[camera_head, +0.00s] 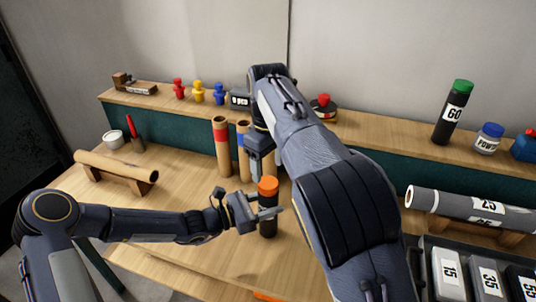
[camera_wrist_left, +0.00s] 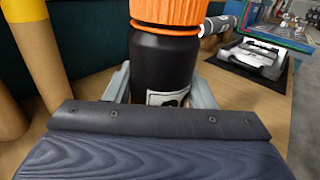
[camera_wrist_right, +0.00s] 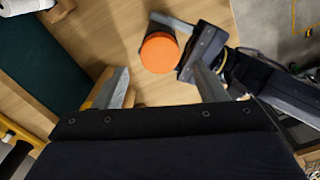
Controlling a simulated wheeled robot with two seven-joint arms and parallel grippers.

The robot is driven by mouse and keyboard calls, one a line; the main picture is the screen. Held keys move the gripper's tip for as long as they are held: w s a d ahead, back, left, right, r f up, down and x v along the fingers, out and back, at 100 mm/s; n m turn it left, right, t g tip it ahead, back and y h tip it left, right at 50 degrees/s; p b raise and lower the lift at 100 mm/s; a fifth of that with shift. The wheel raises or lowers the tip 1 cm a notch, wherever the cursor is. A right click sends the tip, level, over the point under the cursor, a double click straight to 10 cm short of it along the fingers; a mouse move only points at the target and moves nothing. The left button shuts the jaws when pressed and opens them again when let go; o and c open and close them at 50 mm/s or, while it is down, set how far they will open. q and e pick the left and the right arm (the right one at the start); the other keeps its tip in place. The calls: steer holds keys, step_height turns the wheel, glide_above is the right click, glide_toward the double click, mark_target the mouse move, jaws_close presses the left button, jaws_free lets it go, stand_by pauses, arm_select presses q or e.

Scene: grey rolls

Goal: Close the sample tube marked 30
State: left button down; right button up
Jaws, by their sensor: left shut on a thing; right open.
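A black tube (camera_head: 268,228) with an orange cap (camera_head: 268,187) stands upright at the front of the table. My left gripper (camera_head: 266,213) is shut around its body. In the left wrist view, the ribbed cap (camera_wrist_left: 166,12) sits on top of the black body (camera_wrist_left: 162,66); how tightly cannot be told. The white label (camera_wrist_left: 168,98) is partly hidden and its number is unreadable. My right gripper (camera_wrist_right: 160,86) is open and empty, pointing down above the table just behind the tube. In the right wrist view, the cap (camera_wrist_right: 158,52) lies ahead of its fingers.
A rolled tube on a stand (camera_head: 118,166) is at the left. A tube marked 60 (camera_head: 450,118) stands on the rear shelf. A grey roll (camera_head: 470,207) and a tray of numbered boxes (camera_head: 430,243) are at the right.

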mark_target(268, 182)
steer(key=shift+f, duration=2.5)
steer(key=c, duration=1)
steer(key=m, duration=0.8)
steer(key=shift+m, duration=0.4)
steer(key=o, duration=1.1)
steer(key=shift+r, duration=2.25)
